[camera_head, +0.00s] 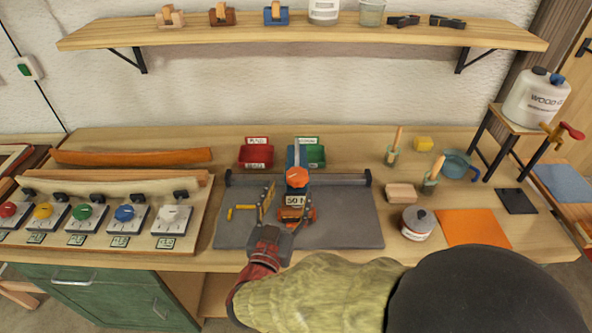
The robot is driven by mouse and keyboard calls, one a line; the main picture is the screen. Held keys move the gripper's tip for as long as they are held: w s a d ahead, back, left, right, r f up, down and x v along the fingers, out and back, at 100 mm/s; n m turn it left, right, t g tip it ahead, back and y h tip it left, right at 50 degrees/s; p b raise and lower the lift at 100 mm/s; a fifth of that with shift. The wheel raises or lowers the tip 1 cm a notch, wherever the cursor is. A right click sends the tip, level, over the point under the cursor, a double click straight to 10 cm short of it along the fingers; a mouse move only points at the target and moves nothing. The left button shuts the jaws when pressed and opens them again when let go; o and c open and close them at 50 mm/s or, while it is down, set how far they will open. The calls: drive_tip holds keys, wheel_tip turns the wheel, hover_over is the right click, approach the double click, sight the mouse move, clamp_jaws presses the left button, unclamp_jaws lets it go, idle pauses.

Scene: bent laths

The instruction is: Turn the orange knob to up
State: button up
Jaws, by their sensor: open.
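Which way the knob points is too small to tell. My gripper (289,202) is open, in front of the fixture and just below the knob in the picture. Its left finger reaches up left of the knob; its right finger is near the plate. Nothing shows between the fingers, and I cannot tell whether they touch the fixture.
Left of the mat, a board (190,225) carries several coloured knobs. Red (256,155) and green (317,155) bins stand behind the fixture. A dark bar (340,179) crosses the mat's back. At right are a wooden block (401,193), a lidded pot (418,224) and an orange sheet (473,228).

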sight(295, 182)
drive_tip(key=shift+d+r, duration=0.2)
drive_tip(key=shift+r, duration=0.2)
drive_tip(key=b+x, duration=0.2)
drive_tip(key=x, duration=0.4)
drive_tip(key=shift+w+f, duration=0.1)
drive_tip(key=shift+w+d, duration=0.15)
drive_tip(key=shift+w, duration=0.55)
drive_tip(key=shift+c, duration=0.8)
drive_tip(key=c, duration=1.1)
